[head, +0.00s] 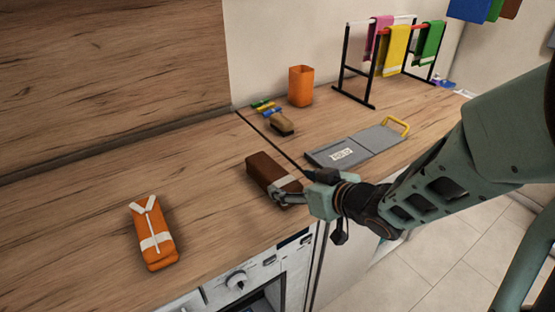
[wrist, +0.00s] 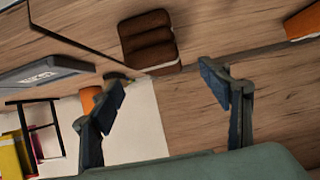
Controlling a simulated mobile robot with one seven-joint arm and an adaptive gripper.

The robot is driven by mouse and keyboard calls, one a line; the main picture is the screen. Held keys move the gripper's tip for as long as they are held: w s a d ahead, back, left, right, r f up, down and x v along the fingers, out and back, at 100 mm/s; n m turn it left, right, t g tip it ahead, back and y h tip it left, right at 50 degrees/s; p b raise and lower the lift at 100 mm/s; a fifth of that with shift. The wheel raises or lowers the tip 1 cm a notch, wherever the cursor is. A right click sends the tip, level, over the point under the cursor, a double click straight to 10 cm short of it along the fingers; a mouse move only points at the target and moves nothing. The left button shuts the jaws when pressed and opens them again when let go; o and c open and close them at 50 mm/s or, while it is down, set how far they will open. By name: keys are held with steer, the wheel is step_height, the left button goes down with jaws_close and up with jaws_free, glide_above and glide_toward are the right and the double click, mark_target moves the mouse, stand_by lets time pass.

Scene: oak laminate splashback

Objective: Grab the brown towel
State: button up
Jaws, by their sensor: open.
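The brown towel (head: 265,170) is a folded dark brown bundle with a pale band, lying on the wooden counter near its front edge. In the wrist view the towel (wrist: 149,40) lies ahead of the fingertips, roughly between them in the picture, with folded ridges showing. My gripper (head: 280,192) comes from the right, and its fingers overlap the towel's near right end in the head view. The wrist view shows my gripper (wrist: 162,80) with its fingers wide apart and nothing between them. Whether a finger touches the towel cannot be told.
A folded orange bundle (head: 154,238) lies to the left. A grey board with yellow handle (head: 358,147), a brush (head: 282,124), colourful clips (head: 264,106) and an orange cup (head: 301,87) are behind. A rack (head: 368,92) holds cloths. Counter between the brown and orange bundles is clear.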

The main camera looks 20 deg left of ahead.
mark_target(281, 180)
steer(key=shift+a+f, duration=0.1)
steer(key=shift+a, duration=0.2)
steer(key=b+x, duration=0.1)
steer(key=x, duration=0.3)
steer(key=shift+w+f, duration=0.15)
steer(key=x, duration=0.5)
steer(key=shift+w+a, duration=0.35)
steer(key=shift+r, duration=0.25)
steer(key=c, duration=1.4)
